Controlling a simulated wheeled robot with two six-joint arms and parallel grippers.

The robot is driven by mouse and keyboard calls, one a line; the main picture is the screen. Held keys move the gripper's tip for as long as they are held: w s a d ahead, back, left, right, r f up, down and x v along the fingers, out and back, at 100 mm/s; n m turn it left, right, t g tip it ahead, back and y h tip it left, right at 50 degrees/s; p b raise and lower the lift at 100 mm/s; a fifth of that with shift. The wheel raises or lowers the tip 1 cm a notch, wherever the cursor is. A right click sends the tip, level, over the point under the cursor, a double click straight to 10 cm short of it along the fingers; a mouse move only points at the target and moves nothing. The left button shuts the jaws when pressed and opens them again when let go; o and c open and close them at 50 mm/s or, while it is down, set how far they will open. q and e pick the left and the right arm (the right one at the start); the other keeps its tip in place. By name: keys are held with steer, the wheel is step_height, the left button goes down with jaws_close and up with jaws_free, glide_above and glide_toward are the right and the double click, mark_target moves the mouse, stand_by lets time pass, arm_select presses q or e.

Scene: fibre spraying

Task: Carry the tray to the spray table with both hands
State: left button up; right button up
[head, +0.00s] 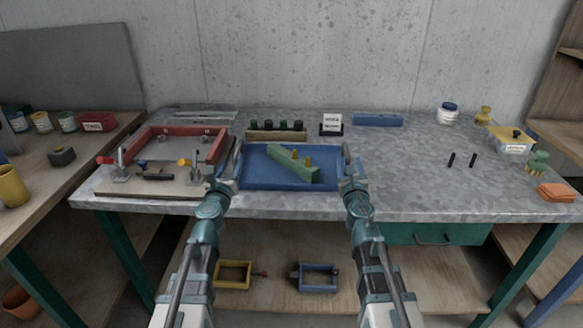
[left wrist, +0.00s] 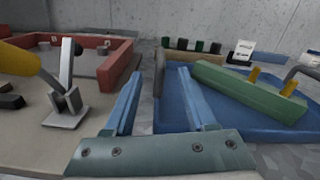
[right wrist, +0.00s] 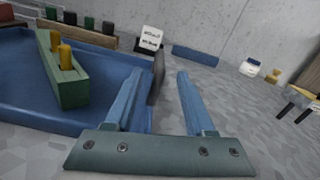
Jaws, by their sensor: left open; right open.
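The blue tray (head: 262,181) lies on the grey table in front of me. A green block (head: 290,162) with two yellow pegs (head: 308,160) rests in it at a slant. My left gripper (head: 229,164) is open at the tray's left side. In the left wrist view its fingers (left wrist: 158,90) point forward, with the tray's left wall (left wrist: 172,112) beside or between them. My right gripper (head: 350,160) is open at the tray's right side. In the right wrist view a dark upright handle (right wrist: 156,78) stands between its fingers (right wrist: 160,95). I cannot tell whether either gripper touches the tray.
A red frame (head: 180,131) with clamps stands left of the tray.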

mark_target(237, 147)
arm_select(q)
steer(key=w, duration=1)
steer(key=shift+d, duration=0.3)
arm_select(e)
steer(key=w, duration=1)
steer(key=shift+d, duration=0.3)
arm_select(q)
steer(key=shift+s, duration=0.1)
arm_select(e)
steer(key=shift+s, duration=0.1)
arm_select(q)
steer(key=shift+c, duration=0.3)
arm_select(e)
steer(key=shift+c, duration=0.3)
arm_select(q)
jaws_close()
arm_select(e)
jaws_close()
arm_select(q)
steer(key=shift+a, duration=0.1)
